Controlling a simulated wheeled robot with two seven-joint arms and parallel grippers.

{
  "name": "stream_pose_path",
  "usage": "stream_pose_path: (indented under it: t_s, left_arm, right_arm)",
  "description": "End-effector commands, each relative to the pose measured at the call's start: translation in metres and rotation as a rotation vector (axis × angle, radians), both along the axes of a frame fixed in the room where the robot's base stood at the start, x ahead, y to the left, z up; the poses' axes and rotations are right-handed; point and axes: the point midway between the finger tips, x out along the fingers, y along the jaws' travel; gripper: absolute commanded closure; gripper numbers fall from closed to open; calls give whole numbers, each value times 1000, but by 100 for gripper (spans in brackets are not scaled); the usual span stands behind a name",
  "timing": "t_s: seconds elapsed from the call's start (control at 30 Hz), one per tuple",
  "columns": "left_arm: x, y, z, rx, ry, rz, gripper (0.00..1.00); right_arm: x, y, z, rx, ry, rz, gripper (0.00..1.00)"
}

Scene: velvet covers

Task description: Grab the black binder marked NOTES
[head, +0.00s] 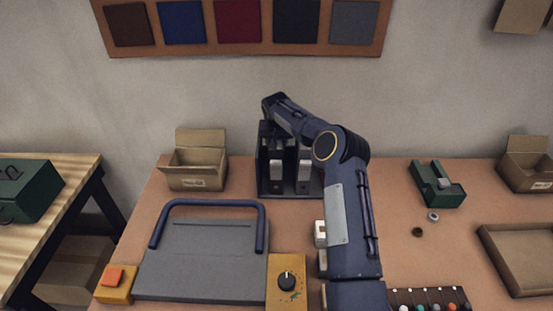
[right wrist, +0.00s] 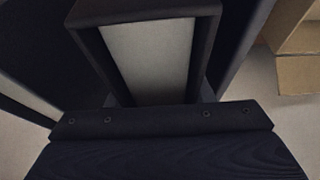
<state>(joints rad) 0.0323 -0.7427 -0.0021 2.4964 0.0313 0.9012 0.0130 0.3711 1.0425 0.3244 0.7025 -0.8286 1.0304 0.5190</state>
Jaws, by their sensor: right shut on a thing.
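Black binders with pale spine labels stand in a dark rack (head: 262,189) at the back of the table. One is the left binder (head: 276,171), another the right binder (head: 304,173). The lettering is too small to read, so I cannot tell which is marked NOTES. My right gripper (head: 270,130) reaches over the rack from above and is shut on a black binder, seemingly the left one. The jaws are partly hidden by the arm. The right wrist view shows a dark-framed pale panel (right wrist: 150,60) close up, with no readable mark. My left gripper is not in view.
An open cardboard box (head: 197,168) stands left of the rack. A grey press with a blue handle (head: 210,203) lies in front. A green tape dispenser (head: 437,184) and a shallow tray (head: 520,255) are at right. Colour swatches (head: 238,22) hang above on the wall.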

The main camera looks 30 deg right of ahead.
Motion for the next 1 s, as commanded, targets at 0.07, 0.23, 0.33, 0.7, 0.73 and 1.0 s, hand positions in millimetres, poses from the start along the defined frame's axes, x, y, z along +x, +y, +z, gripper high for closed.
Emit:
stream_pose_path:
  t_s: [0.07,0.23,0.33,0.7,0.73,1.0]
  left_arm:
    - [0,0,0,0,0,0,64]
    - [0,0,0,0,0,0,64]
    - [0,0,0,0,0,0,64]
    - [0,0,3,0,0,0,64]
    - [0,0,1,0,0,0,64]
    - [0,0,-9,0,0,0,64]
  right_arm:
    - [0,0,0,0,0,0,88]
    - [0,0,1,0,-2,-1,100]
    - [0,0,1,0,-2,-1,100]
    - [1,-1,13,-2,-4,-1,100]
    - [1,0,17,-3,-5,-1,100]
    - [1,0,69,-2,-8,-2,100]
